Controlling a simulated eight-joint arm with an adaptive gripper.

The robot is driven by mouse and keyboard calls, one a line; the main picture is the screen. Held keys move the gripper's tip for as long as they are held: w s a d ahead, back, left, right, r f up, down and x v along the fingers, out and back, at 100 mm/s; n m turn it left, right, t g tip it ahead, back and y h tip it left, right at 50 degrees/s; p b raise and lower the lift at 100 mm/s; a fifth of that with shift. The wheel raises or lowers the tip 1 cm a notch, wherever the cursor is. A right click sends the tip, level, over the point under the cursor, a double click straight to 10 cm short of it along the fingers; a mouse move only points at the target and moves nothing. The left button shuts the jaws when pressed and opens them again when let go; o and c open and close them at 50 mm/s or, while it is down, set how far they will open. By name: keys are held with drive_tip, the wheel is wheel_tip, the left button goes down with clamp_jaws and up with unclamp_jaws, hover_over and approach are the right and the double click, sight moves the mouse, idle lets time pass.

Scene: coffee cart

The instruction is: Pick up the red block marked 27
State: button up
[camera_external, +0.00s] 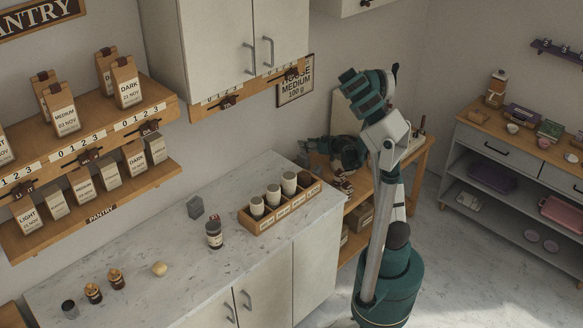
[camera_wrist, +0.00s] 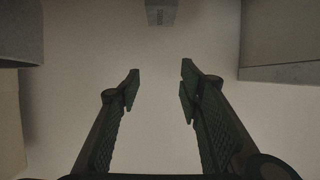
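I cannot make out a red block marked 27 in either view. Small dark reddish things (camera_external: 342,184) lie on the wooden table behind my arm, partly hidden and too small to read. My gripper (camera_external: 304,152) is above and beside that table, near the wall and the counter's far end. In the wrist view my gripper (camera_wrist: 158,86) is open, with nothing between its fingers. A grey block-like thing (camera_wrist: 160,12) with faint lettering shows at the top edge, beyond the fingertips; its colour is unclear.
A marble counter (camera_external: 150,235) holds a wooden rack (camera_external: 256,226) of cups, a dark-lidded jar (camera_external: 214,236) and small pieces. Wall shelves (camera_external: 90,200) carry bags. The wooden table (camera_external: 412,148) stands beyond the counter. Grey box-like shapes (camera_wrist: 285,45) flank the wrist view.

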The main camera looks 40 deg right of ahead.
wheel_tip(320, 180, up, 16)
drive_tip(key=w+a+f+n+g+y+p, duration=0.1)
drive_tip(key=w+a+n+g+y+p, duration=0.15)
drive_tip(key=a, duration=1.05)
drive_tip(key=w+a+f+n+g+y+p, duration=0.1)
drive_tip(key=a+n+g, duration=0.15)
drive_tip(key=a, duration=1.05)
drive_tip(key=w+a+f+n+g+y+p, duration=0.1)
drive_tip(key=a+n+g+y+p, duration=0.15)
drive_tip(key=a, duration=1.05)
wheel_tip(320, 180, up, 3)
drive_tip(key=n+g+h+p, duration=0.6)
drive_tip(key=n+p, duration=0.2)
drive_tip(key=n, duration=0.1)
hover_over(214, 217)
wheel_tip(214, 217, down, 4)
drive_tip(key=shift+f, duration=0.1)
drive_tip(key=shift+d+f, duration=0.1)
drive_tip(key=shift+f, duration=0.45)
drive_tip(key=shift+f, duration=1.3)
